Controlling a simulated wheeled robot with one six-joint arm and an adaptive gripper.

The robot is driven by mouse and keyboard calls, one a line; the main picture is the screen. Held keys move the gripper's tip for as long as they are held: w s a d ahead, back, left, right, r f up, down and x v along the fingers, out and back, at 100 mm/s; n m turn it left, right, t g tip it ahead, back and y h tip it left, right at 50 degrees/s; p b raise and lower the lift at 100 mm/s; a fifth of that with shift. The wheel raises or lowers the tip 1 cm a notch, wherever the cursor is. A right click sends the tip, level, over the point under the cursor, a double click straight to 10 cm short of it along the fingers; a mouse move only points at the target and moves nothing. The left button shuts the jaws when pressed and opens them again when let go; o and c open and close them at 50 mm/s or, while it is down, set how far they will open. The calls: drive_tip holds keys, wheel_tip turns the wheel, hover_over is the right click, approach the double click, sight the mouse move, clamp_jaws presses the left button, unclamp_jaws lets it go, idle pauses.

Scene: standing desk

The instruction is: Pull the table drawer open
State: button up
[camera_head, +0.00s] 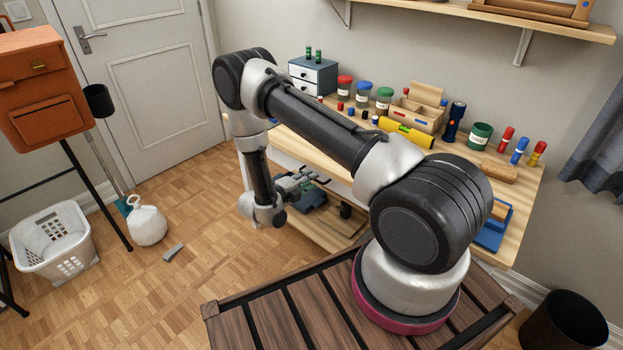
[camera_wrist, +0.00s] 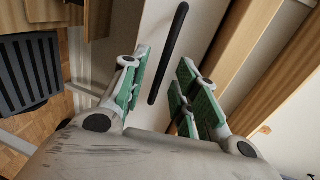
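The wooden desk (camera_head: 515,190) stands against the back wall. A white drawer front (camera_wrist: 153,40) with a long black bar handle (camera_wrist: 168,55) shows in the wrist view. My gripper (camera_wrist: 164,85) is open, with green-padded fingers on either side of the handle's lower end. I cannot tell how deep the handle sits between the pads, and no contact is visible. In the head view my gripper (camera_head: 298,184) is at the desk's front, below the top. The handle is not visible there, and my arm hides part of the desk front.
Jars, a yellow tube (camera_head: 404,132), a wooden organizer (camera_head: 425,115) and a small drawer box (camera_head: 313,76) stand on the desk.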

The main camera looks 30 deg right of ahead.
drive_tip(key=shift+x, duration=1.35)
clamp_jaws()
drive_tip(key=f+v, duration=0.3)
drive_tip(key=v, duration=1.1)
drive_tip(key=a+f+v, duration=0.1)
drive_tip(key=f+v, duration=0.2)
drive_tip(key=v, duration=1.2)
drive_tip(key=shift+s, duration=0.35)
drive_tip(key=shift+a+f, duration=0.1)
unclamp_jaws()
